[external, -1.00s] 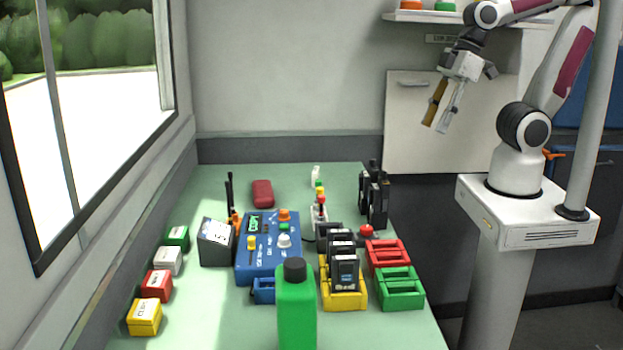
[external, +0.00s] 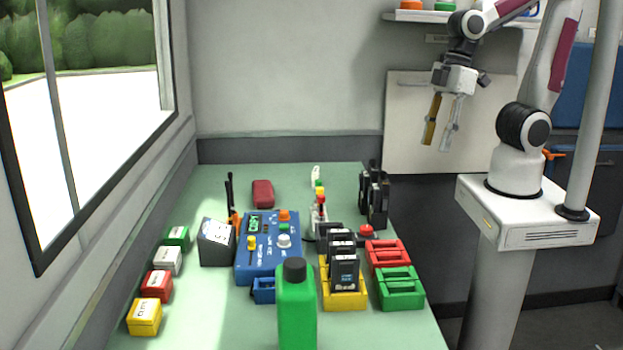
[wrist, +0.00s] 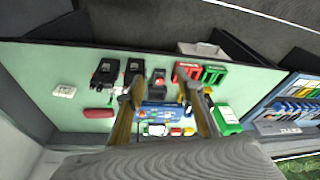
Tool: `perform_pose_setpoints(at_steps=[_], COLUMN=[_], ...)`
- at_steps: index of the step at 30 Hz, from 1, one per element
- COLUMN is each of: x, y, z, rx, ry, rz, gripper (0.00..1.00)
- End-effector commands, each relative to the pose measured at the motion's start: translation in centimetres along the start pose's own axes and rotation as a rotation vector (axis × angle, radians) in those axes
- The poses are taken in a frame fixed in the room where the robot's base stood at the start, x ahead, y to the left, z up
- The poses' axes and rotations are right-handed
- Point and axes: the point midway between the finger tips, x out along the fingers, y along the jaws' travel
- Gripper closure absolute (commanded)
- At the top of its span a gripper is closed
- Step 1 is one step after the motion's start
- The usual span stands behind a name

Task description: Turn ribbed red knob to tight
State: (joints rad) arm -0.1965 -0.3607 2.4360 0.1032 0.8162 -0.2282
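A red round knob (external: 366,230) sits on a dark base behind the red crate, right of centre on the green table. It also shows in the wrist view (wrist: 158,79) on its dark box. It is too small to see ribs or any mark for tight. My gripper (external: 436,146) is open and empty, high above and to the right of the table, well apart from the knob. In the wrist view, my gripper's (wrist: 164,92) two fingers stand apart over the table scene, with nothing between them.
A blue control box (external: 265,265) with an orange knob stands left of the red knob. Black radios (external: 374,200) stand behind it; red (external: 388,254) and green (external: 400,290) crates are in front. A yellow rack (external: 344,302) and green bottle (external: 296,315) stand nearer the camera.

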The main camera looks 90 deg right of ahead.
Motion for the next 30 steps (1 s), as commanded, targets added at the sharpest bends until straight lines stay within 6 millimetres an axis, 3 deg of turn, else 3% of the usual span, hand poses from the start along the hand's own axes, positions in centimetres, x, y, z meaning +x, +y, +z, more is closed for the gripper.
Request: perform_pose_setpoints(at_steps=[14,30], x=[5.0,11.4], y=[-1.8,-3.3], z=[-2.8,-6.4], rx=[-0.28,-0.75], ry=[-0.182,-0.366], rz=[0.014,0.056], gripper=[0.63,0.63])
